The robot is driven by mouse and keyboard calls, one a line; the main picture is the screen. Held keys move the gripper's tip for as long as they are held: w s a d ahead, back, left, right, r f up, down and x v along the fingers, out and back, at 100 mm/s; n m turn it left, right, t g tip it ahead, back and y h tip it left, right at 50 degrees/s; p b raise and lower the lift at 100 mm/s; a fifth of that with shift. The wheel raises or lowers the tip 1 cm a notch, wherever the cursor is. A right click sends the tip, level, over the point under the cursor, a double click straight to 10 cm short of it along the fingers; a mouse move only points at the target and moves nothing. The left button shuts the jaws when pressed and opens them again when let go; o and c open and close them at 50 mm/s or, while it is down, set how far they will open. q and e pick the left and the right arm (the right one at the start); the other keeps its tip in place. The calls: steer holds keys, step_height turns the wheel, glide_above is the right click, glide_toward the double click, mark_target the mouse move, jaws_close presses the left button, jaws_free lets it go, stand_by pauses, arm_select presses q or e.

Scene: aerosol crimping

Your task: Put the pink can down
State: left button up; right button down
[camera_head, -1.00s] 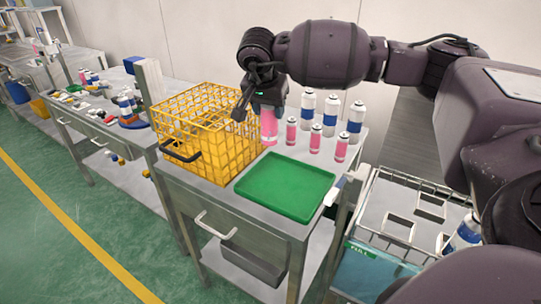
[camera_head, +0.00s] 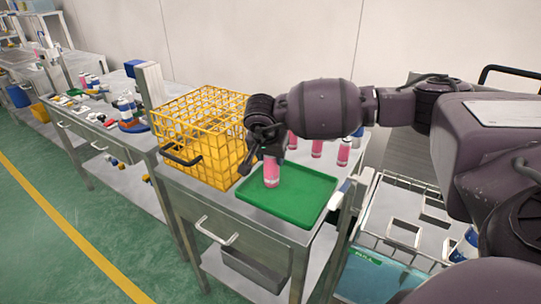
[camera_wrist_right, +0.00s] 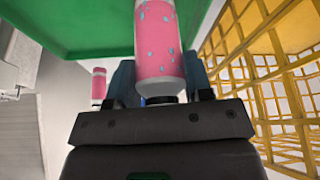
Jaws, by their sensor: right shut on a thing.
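The pink can (camera_head: 271,172) is in my right gripper (camera_head: 268,157), which is shut on it. The can is upright, over the left part of the green tray (camera_head: 310,208). I cannot tell whether its base touches the tray. In the right wrist view the pink can (camera_wrist_right: 158,45) with pale spots shows between the fingers of my right gripper (camera_wrist_right: 165,95), with the green tray (camera_wrist_right: 75,25) beyond it. My left gripper is not in view.
A yellow wire basket (camera_head: 205,135) stands just left of the tray. Several pink cans (camera_head: 343,152) stand behind the tray, partly hidden by my arm. The tray's right and front parts are clear. A wire rack (camera_head: 405,225) is to the right.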

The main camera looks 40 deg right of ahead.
steer(key=c, duration=0.5)
jaws_free()
steer(key=p+v, duration=0.1)
steer(key=v, duration=1.1)
steer(key=shift+a, duration=0.1)
